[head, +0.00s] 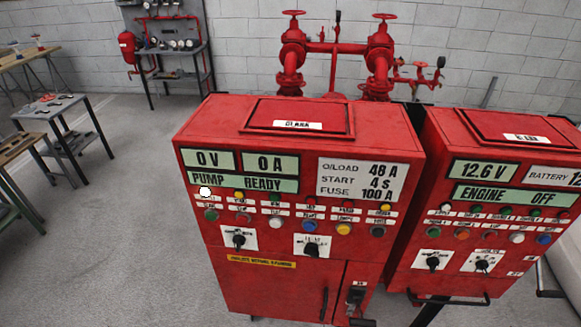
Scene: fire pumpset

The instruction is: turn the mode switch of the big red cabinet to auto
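The big red cabinet (290,285) stands in the middle of the head view, seen from above its front. Its panel has two black rotary switches on white plates: a left switch (239,240) and a right switch (311,250). Their lettering is too small to read, so I cannot tell which is the mode switch or where either points. The cabinet's displays (243,184) read 0 V, 0 A and PUMP READY. A white lamp (205,192) at the panel's left looks lit. Neither of my grippers is in view.
A second red cabinet (485,200) stands close on the right, reading ENGINE OFF, with two similar switches. A black lever handle (356,298) sits low on the big cabinet's front. Red pipework (335,48) rises behind. Benches (62,115) stand at left. The floor (130,230) left of the cabinet is clear.

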